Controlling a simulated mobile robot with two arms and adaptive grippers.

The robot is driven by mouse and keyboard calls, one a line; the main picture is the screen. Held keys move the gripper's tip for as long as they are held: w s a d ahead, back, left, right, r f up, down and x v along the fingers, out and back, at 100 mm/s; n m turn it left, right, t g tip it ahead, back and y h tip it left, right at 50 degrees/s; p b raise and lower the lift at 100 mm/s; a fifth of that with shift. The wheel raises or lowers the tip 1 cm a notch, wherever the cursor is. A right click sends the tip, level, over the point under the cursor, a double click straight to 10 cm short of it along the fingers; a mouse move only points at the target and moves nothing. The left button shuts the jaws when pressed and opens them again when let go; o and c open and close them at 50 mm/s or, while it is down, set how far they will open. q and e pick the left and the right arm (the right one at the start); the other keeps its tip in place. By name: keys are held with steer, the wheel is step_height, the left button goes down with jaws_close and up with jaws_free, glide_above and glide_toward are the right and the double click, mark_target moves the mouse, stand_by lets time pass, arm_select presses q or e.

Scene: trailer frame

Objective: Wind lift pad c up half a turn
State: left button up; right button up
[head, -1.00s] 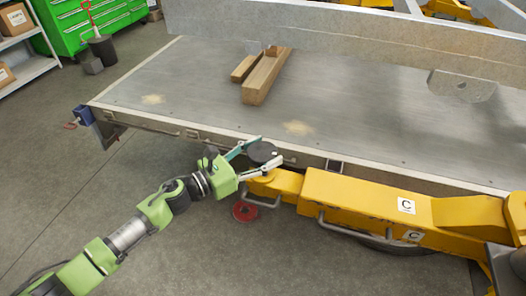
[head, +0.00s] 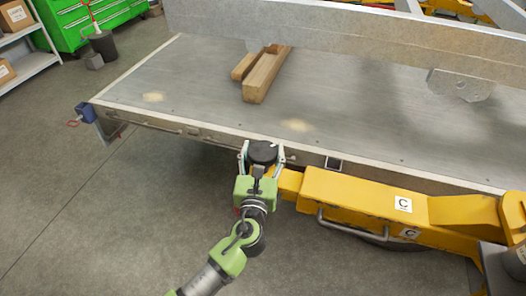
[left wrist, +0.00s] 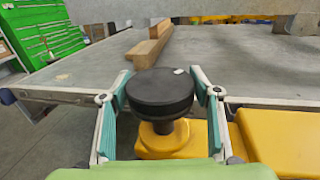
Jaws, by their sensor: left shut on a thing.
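Lift pad c (head: 263,153) is a round black disc on a short stem at the end of the yellow arm labelled C (head: 350,192). It stands beside the front edge of the grey deck. My left gripper (head: 262,150) comes from below in the head view, with one finger on each side of the pad, shut on it. In the left wrist view the pad (left wrist: 160,92) sits between the teal-lined fingers, and a small white mark shows on its top, toward the far right. My right gripper is out of view.
The trailer deck (head: 190,95) lies just behind the pad, with wooden blocks (head: 266,75) on it. A galvanised beam (head: 350,40) crosses above. A handle rail (head: 345,228) runs along the yellow arm. The floor at left is open.

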arm_select(q)
steer(key=shift+f+n+y+b, duration=0.15)
steer(key=shift+n+y+b, duration=0.25)
steer(key=shift+n+y, duration=1)
steer(key=shift+y, duration=0.6)
steer(key=o, duration=1.2)
steer(key=shift+c, duration=0.2)
steer(key=s+d, duration=0.1)
steer(key=s, duration=1.1)
